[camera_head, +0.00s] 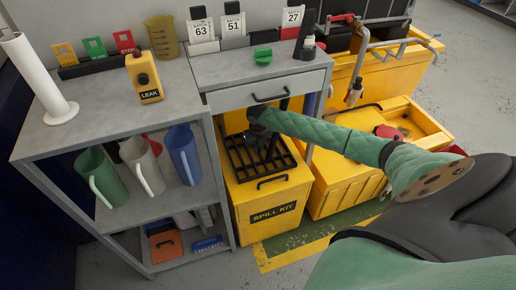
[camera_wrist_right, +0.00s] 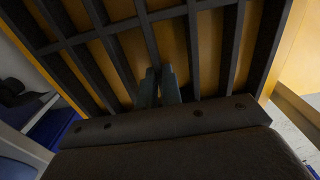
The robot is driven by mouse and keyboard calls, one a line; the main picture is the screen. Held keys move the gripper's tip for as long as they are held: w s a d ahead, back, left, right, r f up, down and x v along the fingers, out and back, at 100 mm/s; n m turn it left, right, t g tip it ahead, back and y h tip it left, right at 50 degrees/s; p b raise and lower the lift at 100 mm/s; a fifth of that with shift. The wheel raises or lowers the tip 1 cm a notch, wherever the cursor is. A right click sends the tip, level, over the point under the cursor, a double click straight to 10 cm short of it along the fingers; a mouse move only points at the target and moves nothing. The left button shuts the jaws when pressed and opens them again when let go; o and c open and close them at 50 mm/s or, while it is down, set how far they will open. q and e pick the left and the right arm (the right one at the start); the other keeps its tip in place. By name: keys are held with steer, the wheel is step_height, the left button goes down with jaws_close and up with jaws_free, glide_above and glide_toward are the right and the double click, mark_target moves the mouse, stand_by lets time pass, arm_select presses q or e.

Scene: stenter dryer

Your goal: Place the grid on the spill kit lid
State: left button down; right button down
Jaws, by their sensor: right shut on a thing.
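The grid (camera_head: 241,170), a dark rack of crossing bars, is over the top of the yellow spill kit box (camera_head: 235,222). It looks roughly level with the lid (camera_head: 290,184), whose yellow shows at the edges and between the bars. I cannot tell whether the grid touches the lid. My right gripper (camera_head: 268,157) reaches down onto the grid, partly hidden by my own wrist. In the right wrist view its fingers (camera_wrist_right: 157,78) are closed on a bar of the grid (camera_wrist_right: 190,45). My left gripper is not in view.
The grey drawer unit (camera_head: 292,95) overhangs the back of the spill kit. A shelf with jugs (camera_head: 149,166) stands close on the left. A yellow bin (camera_head: 345,187) stands on the right. Open floor (camera_head: 310,240) lies in front.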

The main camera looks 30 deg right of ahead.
steer(key=c, duration=1.6)
jaws_free()
steer(key=shift+o, duration=0.2)
step_height(320, 180, up, 8)
steer(key=shift+f, duration=0.2)
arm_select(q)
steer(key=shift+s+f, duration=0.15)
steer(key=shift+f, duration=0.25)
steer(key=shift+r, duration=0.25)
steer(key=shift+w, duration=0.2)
